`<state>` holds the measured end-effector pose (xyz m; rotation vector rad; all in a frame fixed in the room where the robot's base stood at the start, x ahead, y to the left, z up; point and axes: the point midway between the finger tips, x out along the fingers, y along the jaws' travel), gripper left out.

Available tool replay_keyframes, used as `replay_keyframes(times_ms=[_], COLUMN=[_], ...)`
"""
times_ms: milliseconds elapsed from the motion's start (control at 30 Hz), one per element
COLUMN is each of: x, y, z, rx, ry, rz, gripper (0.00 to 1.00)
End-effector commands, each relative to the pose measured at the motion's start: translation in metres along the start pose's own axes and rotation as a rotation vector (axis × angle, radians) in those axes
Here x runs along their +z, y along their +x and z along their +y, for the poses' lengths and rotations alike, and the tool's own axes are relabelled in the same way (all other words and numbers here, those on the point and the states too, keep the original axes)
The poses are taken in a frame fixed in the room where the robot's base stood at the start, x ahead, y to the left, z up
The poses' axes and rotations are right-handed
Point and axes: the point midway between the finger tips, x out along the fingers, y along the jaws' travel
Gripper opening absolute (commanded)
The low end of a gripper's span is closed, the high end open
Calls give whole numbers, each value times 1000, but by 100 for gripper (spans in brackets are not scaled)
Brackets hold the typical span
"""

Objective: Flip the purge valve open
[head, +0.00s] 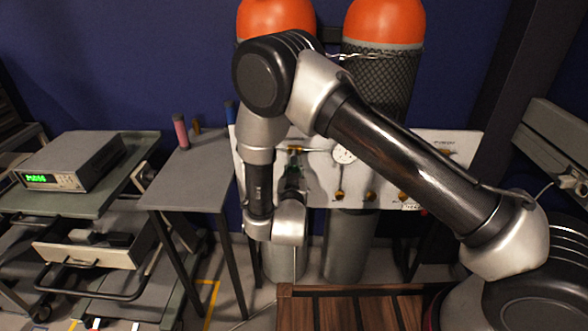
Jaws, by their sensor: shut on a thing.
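A white valve panel (441,154) stands in front of two orange-topped gas cylinders. It carries a round gauge (343,154) and several brass fittings. My gripper (293,160) is at the left part of the panel, partly hidden by my own wrist. It is shut on a small valve handle at a brass fitting (296,149), with a bit of green showing at its tips. The handle itself is mostly covered, so its angle cannot be told. The panel labels are too small to read.
A narrow grey table (188,178) with a pink cylinder (181,131) stands left of the panel. Further left, a cart holds an instrument with a green display (70,163). A wooden slatted surface (350,309) lies in front. A grey wall unit (562,140) is at right.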

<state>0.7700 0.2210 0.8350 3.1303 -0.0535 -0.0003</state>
Motion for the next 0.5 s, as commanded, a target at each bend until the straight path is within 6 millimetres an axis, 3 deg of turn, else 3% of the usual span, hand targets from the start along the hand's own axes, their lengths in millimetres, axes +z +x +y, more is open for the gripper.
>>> replay_keyframes(times_ms=[267, 500], x=[0, -2], y=[0, 0], z=[5, 13], rx=[0, 0], ry=[-114, -315], rz=[-1, -1], gripper=[0, 0])
